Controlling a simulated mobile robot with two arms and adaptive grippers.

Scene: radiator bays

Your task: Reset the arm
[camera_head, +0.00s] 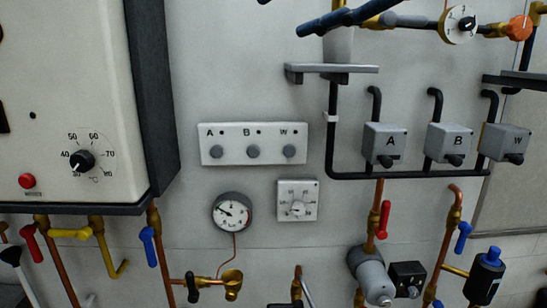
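Neither of my grippers nor my arms can be made out in the head view. The view faces a grey wall with heating equipment on it. No object held by me is seen.
A white boiler (70,90) with a dial fills the left. A switch panel (253,144), a round gauge (233,212) and a square thermostat (297,200) are on the wall. Valve boxes (385,143) hang right. A small shelf (330,69) juts out above. Copper pipes with red (384,220) and blue levers run below.

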